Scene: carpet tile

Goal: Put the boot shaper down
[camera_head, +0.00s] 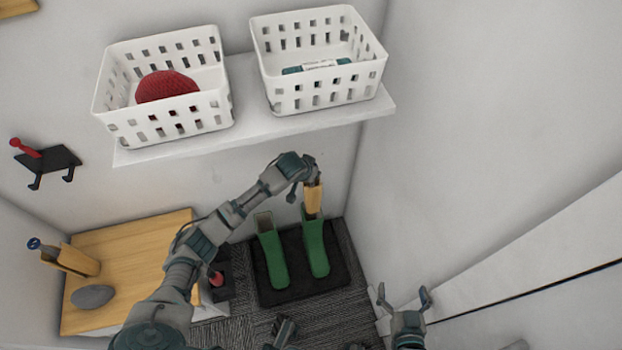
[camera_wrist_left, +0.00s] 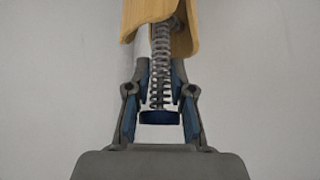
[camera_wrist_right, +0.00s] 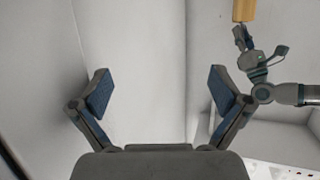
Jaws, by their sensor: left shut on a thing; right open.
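My left gripper (camera_head: 309,180) is shut on a wooden boot shaper (camera_head: 314,199). In the left wrist view the fingers hold the blue knob end (camera_wrist_left: 160,117), with a metal spring and the wooden body (camera_wrist_left: 160,15) beyond. In the head view the shaper hangs upright at the top of the right green boot (camera_head: 315,250); I cannot tell whether its lower end is inside. The left green boot (camera_head: 272,258) stands beside it. A second boot shaper (camera_head: 72,259) is on the wooden cabinet top. My right gripper (camera_head: 404,297) is open and empty, low at the right.
The boots stand on a black mat (camera_head: 340,290) on carpet. The wooden cabinet top (camera_head: 140,250) also bears a grey stone-like object (camera_head: 92,296). A white shelf (camera_head: 250,127) with two white baskets is above. A wall hook (camera_head: 50,158) is at left.

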